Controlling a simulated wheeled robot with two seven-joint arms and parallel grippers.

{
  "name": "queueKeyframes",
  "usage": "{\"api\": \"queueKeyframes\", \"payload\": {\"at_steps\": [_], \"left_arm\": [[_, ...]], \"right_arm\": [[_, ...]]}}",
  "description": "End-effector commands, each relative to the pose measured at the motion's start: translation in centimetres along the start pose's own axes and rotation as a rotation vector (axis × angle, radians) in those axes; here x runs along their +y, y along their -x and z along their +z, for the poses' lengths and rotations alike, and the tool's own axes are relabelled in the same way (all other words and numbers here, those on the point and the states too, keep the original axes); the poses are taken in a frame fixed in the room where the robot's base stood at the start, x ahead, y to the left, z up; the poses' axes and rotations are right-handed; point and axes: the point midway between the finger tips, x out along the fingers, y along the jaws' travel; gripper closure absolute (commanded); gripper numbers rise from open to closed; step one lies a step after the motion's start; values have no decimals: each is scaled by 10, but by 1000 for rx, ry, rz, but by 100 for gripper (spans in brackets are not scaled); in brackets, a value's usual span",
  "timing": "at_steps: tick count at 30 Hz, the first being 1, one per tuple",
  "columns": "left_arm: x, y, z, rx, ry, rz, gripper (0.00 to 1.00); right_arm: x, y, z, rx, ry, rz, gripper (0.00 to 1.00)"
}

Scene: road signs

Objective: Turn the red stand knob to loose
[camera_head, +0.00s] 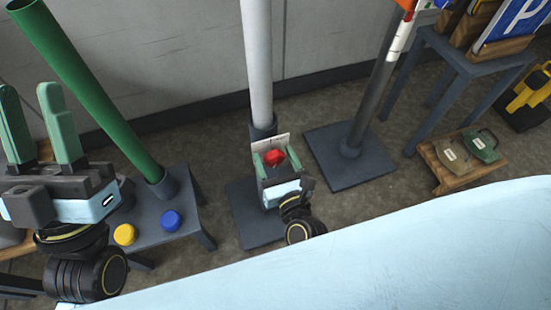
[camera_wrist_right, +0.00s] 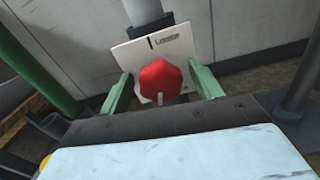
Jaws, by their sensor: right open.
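The red stand knob (camera_head: 274,157) sits low on the grey stand in the middle of the head view, in front of a white label plate (camera_head: 284,141). In the right wrist view the knob (camera_wrist_right: 160,80) shows large, and the plate (camera_wrist_right: 180,45) behind it carries a dark mark and a word that looks like "Loose". My right gripper (camera_head: 270,158) is open, with one green finger on each side of the knob; small gaps show in the wrist view (camera_wrist_right: 160,92). My left gripper (camera_head: 38,125) is open and empty at the far left.
A green post (camera_head: 90,95) stands in a small grey table with a yellow knob (camera_head: 125,234) and a blue knob (camera_head: 171,221). A striped post on a square base (camera_head: 345,165) stands to the right. A pale blue surface (camera_head: 400,260) fills the front.

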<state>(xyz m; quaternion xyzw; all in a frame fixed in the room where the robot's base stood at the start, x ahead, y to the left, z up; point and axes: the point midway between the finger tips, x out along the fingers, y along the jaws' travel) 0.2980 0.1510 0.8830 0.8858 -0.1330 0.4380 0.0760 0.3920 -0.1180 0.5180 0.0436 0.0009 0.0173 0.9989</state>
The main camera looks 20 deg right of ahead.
Motion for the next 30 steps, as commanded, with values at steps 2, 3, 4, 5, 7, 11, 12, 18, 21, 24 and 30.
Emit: {"api": "queueKeyframes", "payload": {"at_steps": [2, 3, 4, 5, 7, 11, 12, 18, 21, 24, 30], "left_arm": [[0, 0, 0, 0, 0, 0, 64], [0, 0, 0, 0, 0, 0, 64], [0, 0, 0, 0, 0, 0, 64], [0, 0, 0, 0, 0, 0, 64], [0, 0, 0, 0, 0, 0, 64], [0, 0, 0, 0, -1, 0, 64], [0, 0, 0, 0, -1, 0, 64], [0, -1, 0, -1, -1, 0, 64], [0, -1, 1, -8, -1, 0, 64], [0, -3, 3, -29, -1, -1, 64], [0, -5, 13, -125, 1, -3, 64]], "right_arm": [[0, 0, 0, 0, 0, 0, 35], [0, 0, 0, 0, 0, 0, 35], [0, 0, 0, 0, 0, 0, 37], [0, 0, 0, 0, 0, 0, 40], [0, 0, 0, 0, 0, 0, 50], [0, 0, 0, 0, 0, 0, 67], [0, 0, 0, 0, 0, 0, 72], [0, 0, 0, 0, 5, 0, 80], [0, 0, 0, 0, 21, 0, 80], [0, 0, 1, -1, 51, -1, 80], [0, 0, 1, 1, 171, 0, 80]]}}
